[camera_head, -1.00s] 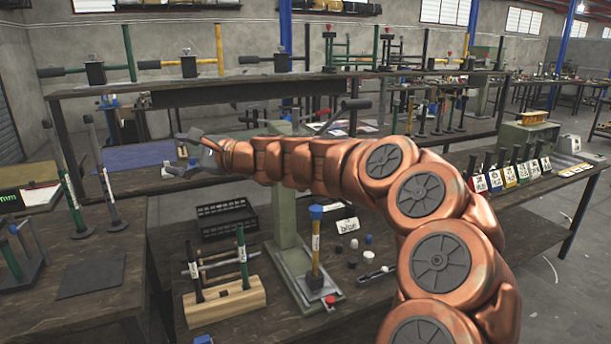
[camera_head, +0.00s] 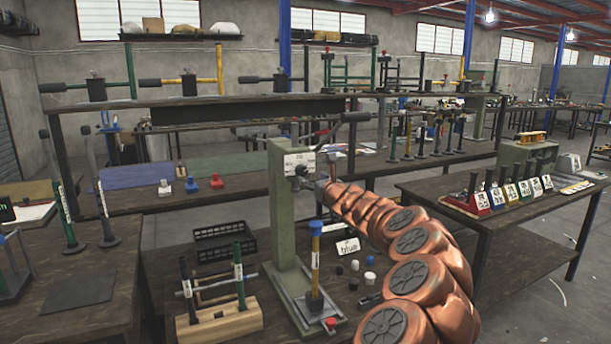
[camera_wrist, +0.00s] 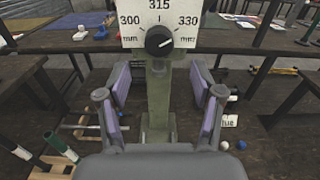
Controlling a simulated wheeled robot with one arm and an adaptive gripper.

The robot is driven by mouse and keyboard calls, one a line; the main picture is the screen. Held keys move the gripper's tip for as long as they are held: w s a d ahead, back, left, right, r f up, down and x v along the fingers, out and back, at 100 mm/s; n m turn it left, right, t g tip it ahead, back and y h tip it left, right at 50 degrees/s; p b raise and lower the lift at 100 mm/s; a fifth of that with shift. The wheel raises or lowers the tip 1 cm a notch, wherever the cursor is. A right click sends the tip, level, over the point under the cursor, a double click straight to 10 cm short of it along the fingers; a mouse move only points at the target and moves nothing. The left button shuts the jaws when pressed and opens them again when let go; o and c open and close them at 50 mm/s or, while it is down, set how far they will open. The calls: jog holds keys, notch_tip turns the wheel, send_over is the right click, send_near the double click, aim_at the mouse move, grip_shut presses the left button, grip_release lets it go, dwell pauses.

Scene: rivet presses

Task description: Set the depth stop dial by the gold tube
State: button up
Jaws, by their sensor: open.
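The green press (camera_head: 290,215) stands on the near bench, with a white dial plate (camera_head: 297,163) on its head. In the wrist view the black depth stop dial (camera_wrist: 159,41) sits below the marks 300, 315 and 330 mm; its pointer is too small to read surely. The gold tube (camera_head: 315,262) with a blue cap stands upright on the press base; its label is unreadable. My gripper (camera_wrist: 160,85) is open and empty, its fingers apart on either side of the press column in the picture, below the dial. In the head view it is at the press head's right, mostly hidden by my wrist.
The press lever (camera_head: 355,117) sticks out at the upper right.

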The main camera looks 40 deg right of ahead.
aim_at(303, 172)
jog(key=shift+p+x, duration=0.3)
jog(key=shift+x, duration=2.5)
jog(key=shift+r, duration=0.1)
jog(key=shift+c, duration=0.2)
jog(key=c, duration=1.1)
